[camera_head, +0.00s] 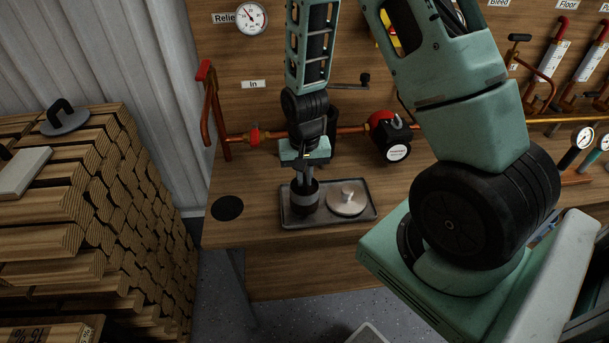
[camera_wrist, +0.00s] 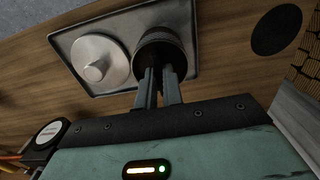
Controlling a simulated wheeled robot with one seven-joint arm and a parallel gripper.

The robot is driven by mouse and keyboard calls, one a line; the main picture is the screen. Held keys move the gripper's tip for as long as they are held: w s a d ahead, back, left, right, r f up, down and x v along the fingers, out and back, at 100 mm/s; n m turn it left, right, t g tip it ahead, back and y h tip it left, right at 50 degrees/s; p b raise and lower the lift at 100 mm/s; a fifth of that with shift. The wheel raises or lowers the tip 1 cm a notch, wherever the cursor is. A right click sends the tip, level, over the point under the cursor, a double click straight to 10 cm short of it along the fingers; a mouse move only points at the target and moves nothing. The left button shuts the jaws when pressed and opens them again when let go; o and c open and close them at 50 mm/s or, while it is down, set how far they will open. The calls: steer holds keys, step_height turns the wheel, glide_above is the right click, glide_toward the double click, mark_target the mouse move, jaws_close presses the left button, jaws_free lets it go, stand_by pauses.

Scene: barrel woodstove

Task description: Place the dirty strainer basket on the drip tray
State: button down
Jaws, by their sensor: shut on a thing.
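The drip tray (camera_head: 288,217) is a dark shallow rectangular tray on the wooden bench; it also shows in the wrist view (camera_wrist: 104,84). My gripper (camera_head: 304,186) points down over the tray's left part. It is shut on the strainer basket (camera_head: 305,202), a dark cylinder with a lighter band at its lower part. In the wrist view the basket (camera_wrist: 161,42) sits between the fingertips and overlaps the tray. The basket is upright, at or just above the tray floor; I cannot tell whether it touches.
A round metal lid with a knob (camera_head: 347,199) lies on the tray's right part. A black disc (camera_head: 227,208) lies on the bench to the left. Copper pipe (camera_head: 350,130) with a red-and-black valve (camera_head: 390,135) runs behind. Stacked logs (camera_head: 110,220) stand at left.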

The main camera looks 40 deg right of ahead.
steer(key=c, duration=1.5)
jaws_free()
steer(key=shift+f, duration=0.1)
steer(key=shift+c, duration=0.2)
step_height(320, 180, up, 12)
steer(key=s+a+r+n, duration=0.2)
steer(key=a+n, duration=0.1)
steer(key=a, duration=0.3)
steer(key=s+a+r+n, duration=0.2)
steer(key=a+n, duration=0.1)
steer(key=a, duration=0.3)
steer(key=s+a+r+n, duration=0.3)
steer(key=s+a+n, duration=0.5)
steer(key=s, duration=0.5)
steer(key=a, duration=0.2)
steer(key=shift+s+a+r+n+y+b, duration=0.25)
steer(key=shift+s+a+n+y+b, duration=0.05)
steer(key=shift+s+b, duration=0.1)
